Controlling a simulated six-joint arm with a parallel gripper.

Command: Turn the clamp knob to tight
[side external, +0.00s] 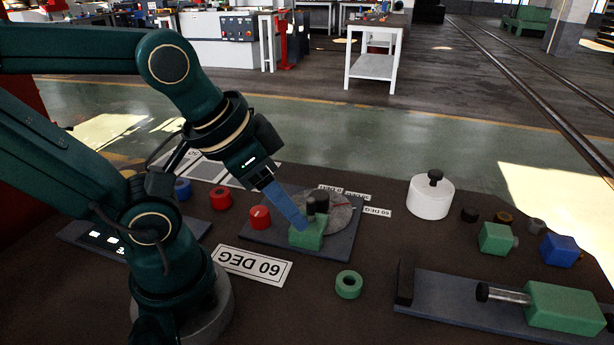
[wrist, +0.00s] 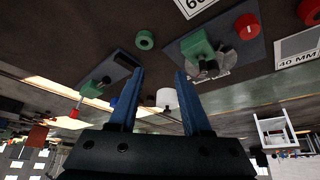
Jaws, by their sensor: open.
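The bender is a dark grey plate (side external: 341,246) with a round grey disc (side external: 340,213), a green block (side external: 307,240) topped by a black knob (side external: 318,203), and a red knob (side external: 260,217) with a pale line mark. Which knob is the clamp knob is not labelled. The red knob also shows in the wrist view (wrist: 247,26). My gripper (side external: 302,227) has blue fingers angled down, overlapping the green block in the side view; contact cannot be told. In the wrist view my gripper (wrist: 159,74) is open and empty, with the green block (wrist: 197,46) beyond the right fingertip.
A "60 DEG" card (side external: 252,265) and green ring (side external: 349,284) lie in front. Red (side external: 220,198) and blue (side external: 183,188) rings lie left. A white cylinder (side external: 430,198) and a green vise-like device (side external: 565,306) stand right.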

